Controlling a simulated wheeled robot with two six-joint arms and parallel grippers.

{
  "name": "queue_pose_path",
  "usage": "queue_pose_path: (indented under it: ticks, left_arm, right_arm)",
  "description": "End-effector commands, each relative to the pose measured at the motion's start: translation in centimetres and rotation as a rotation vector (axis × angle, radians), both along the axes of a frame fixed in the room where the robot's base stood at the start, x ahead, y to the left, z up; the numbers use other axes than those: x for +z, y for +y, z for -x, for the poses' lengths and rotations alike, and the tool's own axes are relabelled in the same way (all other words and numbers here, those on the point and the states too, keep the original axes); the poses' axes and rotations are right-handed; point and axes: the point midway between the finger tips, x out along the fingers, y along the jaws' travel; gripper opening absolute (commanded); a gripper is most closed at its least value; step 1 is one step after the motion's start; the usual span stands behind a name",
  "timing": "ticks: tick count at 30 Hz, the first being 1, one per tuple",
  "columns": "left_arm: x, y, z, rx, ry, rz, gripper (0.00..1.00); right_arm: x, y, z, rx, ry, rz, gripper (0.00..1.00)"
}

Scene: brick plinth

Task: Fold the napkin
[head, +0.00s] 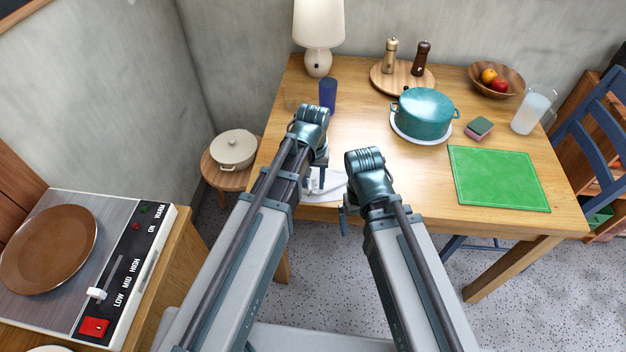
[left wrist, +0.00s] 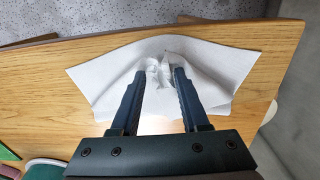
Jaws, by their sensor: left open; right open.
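The white napkin (head: 332,188) lies at the near edge of the wooden table, mostly hidden behind my arms in the head view. The left wrist view shows more of the napkin (left wrist: 110,80), spread on the wood with a raised, crumpled fold in its middle. My left gripper (head: 319,182) is over the napkin. In the left wrist view its two fingers (left wrist: 158,78) are apart, with the crumpled fold at and between their tips; I cannot tell if they touch it. My right gripper (head: 345,214) is open at the table's near edge, right of the napkin.
On the table (head: 400,190) stand a dark blue cup (head: 327,95), a lamp (head: 319,30), a teal pot (head: 424,115), a sponge (head: 479,127) and a green mat (head: 498,179). A stool with a pan (head: 233,149) is left. A blue chair (head: 600,125) is right.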

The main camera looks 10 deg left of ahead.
Motion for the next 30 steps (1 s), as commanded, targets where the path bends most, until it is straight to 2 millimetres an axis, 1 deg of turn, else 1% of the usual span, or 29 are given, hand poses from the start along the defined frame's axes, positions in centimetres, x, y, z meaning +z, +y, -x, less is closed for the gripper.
queue_pose_path:
  ticks: [1, 2, 13, 22, 30]
  left_arm:
    - [0.0, 0.0, 0.0, 0.0, 0.0, 0.0, 0.53]
    - [0.0, 0.0, 0.0, 0.0, 0.0, 0.0, 0.56]
    - [0.0, 0.0, 0.0, 0.0, 0.0, 0.0, 1.0]
    - [0.0, 0.0, 0.2, 0.0, 0.0, 0.0, 1.0]
    - [0.0, 0.0, 2.5, 0.0, 0.0, 0.0, 1.0]
  right_arm:
    - [0.0, 0.0, 0.0, 0.0, 0.0, 0.0, 1.0]
    - [0.0, 0.0, 0.0, 0.0, 0.0, 0.0, 1.0]
    - [0.0, 0.0, 0.0, 0.0, 0.0, 0.0, 1.0]
    - [0.0, 0.0, 0.0, 0.0, 0.0, 0.0, 1.0]
    - [0.0, 0.0, 0.0, 0.0, 0.0, 0.0, 1.0]
